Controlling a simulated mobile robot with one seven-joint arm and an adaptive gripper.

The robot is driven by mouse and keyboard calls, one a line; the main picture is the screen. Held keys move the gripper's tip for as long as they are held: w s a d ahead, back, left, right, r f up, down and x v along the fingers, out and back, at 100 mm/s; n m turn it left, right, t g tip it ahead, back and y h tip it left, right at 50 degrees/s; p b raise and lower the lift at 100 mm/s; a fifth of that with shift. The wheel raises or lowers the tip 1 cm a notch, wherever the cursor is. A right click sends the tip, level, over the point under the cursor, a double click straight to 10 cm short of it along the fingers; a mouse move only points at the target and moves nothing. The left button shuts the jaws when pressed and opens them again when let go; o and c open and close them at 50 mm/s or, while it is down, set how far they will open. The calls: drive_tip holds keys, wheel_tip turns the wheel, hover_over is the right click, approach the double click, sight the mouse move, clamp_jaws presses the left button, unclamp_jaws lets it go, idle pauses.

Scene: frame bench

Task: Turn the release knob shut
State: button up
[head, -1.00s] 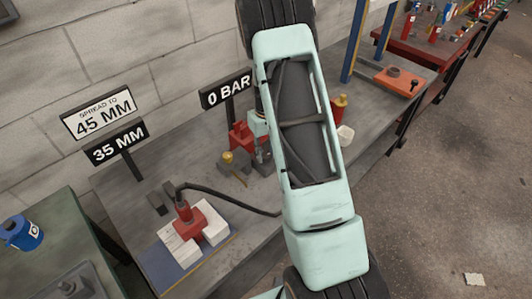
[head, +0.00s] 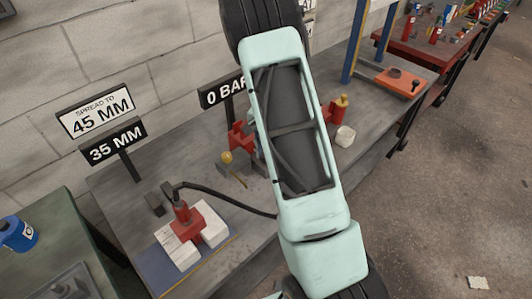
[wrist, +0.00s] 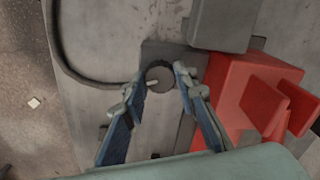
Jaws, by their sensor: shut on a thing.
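In the wrist view the release knob (wrist: 165,70) is a small dark grey round piece with a pale pin at its left. My gripper (wrist: 160,81) is shut on it, one blue-grey finger on each side. The red pump body (wrist: 240,85) is just right of the fingers. In the head view the red pump (head: 239,138) shows in part, left of my arm; my arm hides my gripper and the knob.
A sign reads 0 BAR (head: 222,92); another reads 35 MM (head: 115,143) under "spread to 45 MM". A black hose (head: 225,197) runs to a red spreader (head: 183,222) between white blocks. A red and yellow bottle (head: 337,108) and white cup (head: 345,135) stand right.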

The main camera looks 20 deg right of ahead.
drive_tip(key=shift+m, duration=2.2)
drive_tip(key=o, duration=1.2)
drive_tip(key=shift+c, duration=0.2)
drive_tip(key=shift+r, duration=0.15)
wheel_tip(320, 180, up, 12)
